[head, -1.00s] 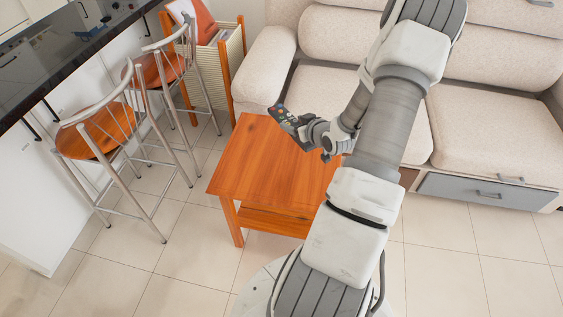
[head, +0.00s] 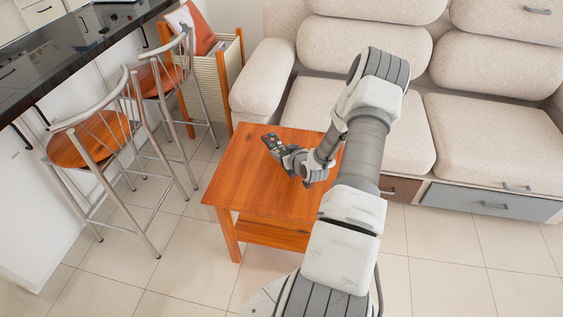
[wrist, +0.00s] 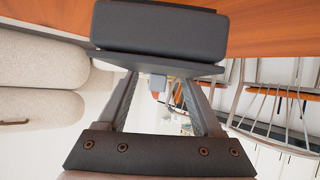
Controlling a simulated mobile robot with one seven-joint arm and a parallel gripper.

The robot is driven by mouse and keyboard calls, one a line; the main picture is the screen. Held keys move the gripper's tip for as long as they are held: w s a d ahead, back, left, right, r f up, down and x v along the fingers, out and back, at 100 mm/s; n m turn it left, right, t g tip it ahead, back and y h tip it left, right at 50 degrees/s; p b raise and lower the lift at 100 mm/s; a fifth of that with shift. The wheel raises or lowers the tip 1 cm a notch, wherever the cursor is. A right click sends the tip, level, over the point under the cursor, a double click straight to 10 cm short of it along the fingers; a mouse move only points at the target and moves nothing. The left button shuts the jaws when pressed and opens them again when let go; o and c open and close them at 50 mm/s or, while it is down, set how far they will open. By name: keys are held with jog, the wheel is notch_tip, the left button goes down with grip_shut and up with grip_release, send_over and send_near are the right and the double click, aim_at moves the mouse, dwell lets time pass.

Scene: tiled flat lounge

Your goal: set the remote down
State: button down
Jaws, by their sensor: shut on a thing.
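The remote (head: 273,143) is dark with coloured buttons and shows in the head view over the far left part of the orange wooden coffee table (head: 250,185). My gripper (head: 287,154) is shut on its near end, and the remote sticks out to the upper left, button side visible. It is tilted, and I cannot tell how far it is above the tabletop. In the wrist view a dark block spans the ends of my fingers, and the orange tabletop (wrist: 275,22) shows along the upper edge. The gripped end of the remote is hidden in the head view.
The tabletop is otherwise bare, with a lower shelf (head: 265,234) beneath. A cream sofa (head: 490,135) stands behind and right. Bar stools (head: 95,140) and a dark counter (head: 60,62) are at the left. A wooden rack (head: 212,75) stands behind the table.

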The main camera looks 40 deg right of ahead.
jog(key=shift+w+a+f, duration=0.1)
jog(key=shift+w+f, duration=0.2)
jog(key=shift+f, duration=0.1)
jog(key=shift+f+b, duration=0.65)
jog(key=shift+f, duration=1.05)
jog(key=shift+f, duration=0.15)
grip_release()
